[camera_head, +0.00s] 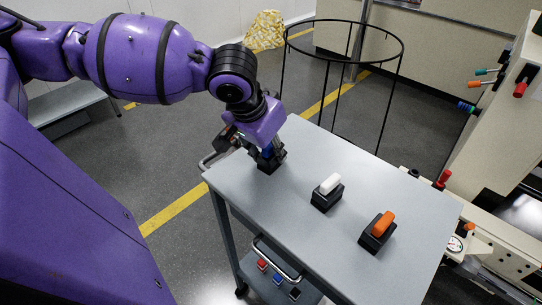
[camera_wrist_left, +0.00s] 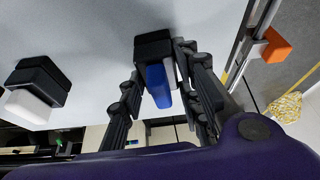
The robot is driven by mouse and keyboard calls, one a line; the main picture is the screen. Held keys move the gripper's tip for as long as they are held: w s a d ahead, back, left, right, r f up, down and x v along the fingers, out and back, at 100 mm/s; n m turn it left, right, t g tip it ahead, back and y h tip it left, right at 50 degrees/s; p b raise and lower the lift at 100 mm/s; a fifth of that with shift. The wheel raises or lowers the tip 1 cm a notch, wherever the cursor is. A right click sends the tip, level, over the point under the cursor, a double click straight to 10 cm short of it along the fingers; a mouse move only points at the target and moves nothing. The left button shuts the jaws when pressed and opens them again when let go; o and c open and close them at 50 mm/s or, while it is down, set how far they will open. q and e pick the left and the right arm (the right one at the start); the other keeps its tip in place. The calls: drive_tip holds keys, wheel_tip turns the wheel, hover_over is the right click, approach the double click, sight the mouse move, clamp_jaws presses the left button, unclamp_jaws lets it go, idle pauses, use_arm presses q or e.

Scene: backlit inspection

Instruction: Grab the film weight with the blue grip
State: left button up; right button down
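The film weight with the blue grip (camera_head: 266,151) stands near the far left corner of the grey cart top, mostly hidden by my left gripper (camera_head: 262,143). In the left wrist view its black base and upright blue grip (camera_wrist_left: 157,86) show clearly. My left gripper (camera_wrist_left: 160,80) is open there, with a finger on each side of the blue grip. A gap shows between the grip and the left finger; I cannot tell whether the right finger touches. The weight rests on the cart. My right gripper is in neither view.
A weight with a white grip (camera_head: 330,184) and one with an orange grip (camera_head: 383,223) stand on the cart top (camera_head: 300,240). A black wire hoop stand (camera_head: 402,62) is behind the cart. A light-coloured machine (camera_head: 497,240) stands at the right.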

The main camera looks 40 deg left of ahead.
use_arm(q)
clamp_jaws()
drive_tip(key=shift+r, duration=0.1)
